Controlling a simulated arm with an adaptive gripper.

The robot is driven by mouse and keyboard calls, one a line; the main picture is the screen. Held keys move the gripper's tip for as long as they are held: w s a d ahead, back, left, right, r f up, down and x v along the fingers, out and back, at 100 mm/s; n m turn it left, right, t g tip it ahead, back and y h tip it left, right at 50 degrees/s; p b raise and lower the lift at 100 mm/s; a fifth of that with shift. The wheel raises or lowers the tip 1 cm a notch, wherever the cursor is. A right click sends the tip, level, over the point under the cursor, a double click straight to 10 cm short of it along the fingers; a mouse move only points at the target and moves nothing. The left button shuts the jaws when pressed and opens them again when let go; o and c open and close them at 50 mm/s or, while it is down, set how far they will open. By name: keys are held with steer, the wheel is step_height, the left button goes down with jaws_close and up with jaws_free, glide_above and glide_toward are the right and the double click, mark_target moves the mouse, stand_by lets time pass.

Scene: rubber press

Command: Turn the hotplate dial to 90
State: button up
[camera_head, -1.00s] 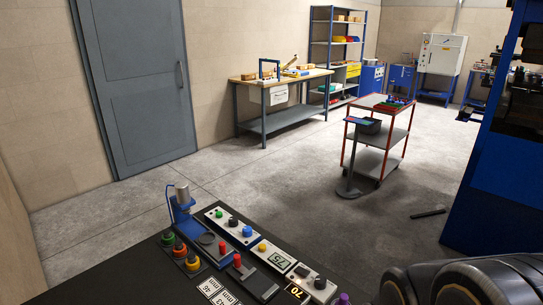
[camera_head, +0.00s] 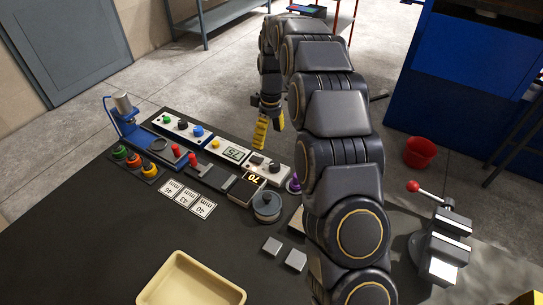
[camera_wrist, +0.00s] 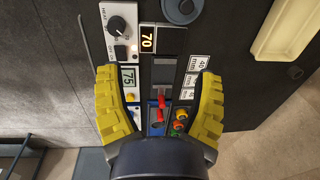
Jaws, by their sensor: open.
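A black dial (camera_head: 274,167) with a pale pointer mark sits on a white panel at the right end of the panel row. It shows clearly at the upper left in the wrist view (camera_wrist: 117,25). An amber display (camera_head: 250,179) beside it reads 70, also in the wrist view (camera_wrist: 148,39). A round grey plate or lidded pot (camera_head: 267,205) stands near that display; its edge shows in the wrist view. My gripper (camera_head: 269,138) is open and empty above the panels. In the wrist view its yellow fingers (camera_wrist: 157,82) spread apart, with the dial beyond the left finger.
A second display (camera_head: 234,153) reads 75. Red-handled levers (camera_head: 192,160), coloured buttons (camera_head: 134,160) and number cards (camera_head: 188,197) lie close by. A purple-topped object (camera_head: 294,186) stands right of the dial. A cream tray (camera_head: 190,285) is in front. The bench's left part is bare.

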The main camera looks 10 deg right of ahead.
mark_target(275, 163)
steer(key=w+d+f+n, duration=0.1)
steer(key=w+f, duration=0.1)
steer(key=f, duration=0.1)
steer(key=w+d+f, duration=0.1)
steer(key=w+f, duration=0.1)
steer(key=f, duration=0.2)
steer(key=w+d+f+n, duration=0.1)
steer(key=w+f, duration=0.1)
steer(key=f, duration=0.1)
steer(key=shift+w+d+f+n+t, duration=0.25)
steer(key=shift+w+n+t, duration=0.05)
steer(key=shift+w, duration=0.1)
steer(key=f, duration=0.7)
steer(key=shift+s+a+f, duration=0.1)
steer(key=shift+s+f, duration=0.1)
steer(key=shift+f, duration=0.2)
steer(key=c, duration=1.1)
steer(key=shift+c, duration=0.2)
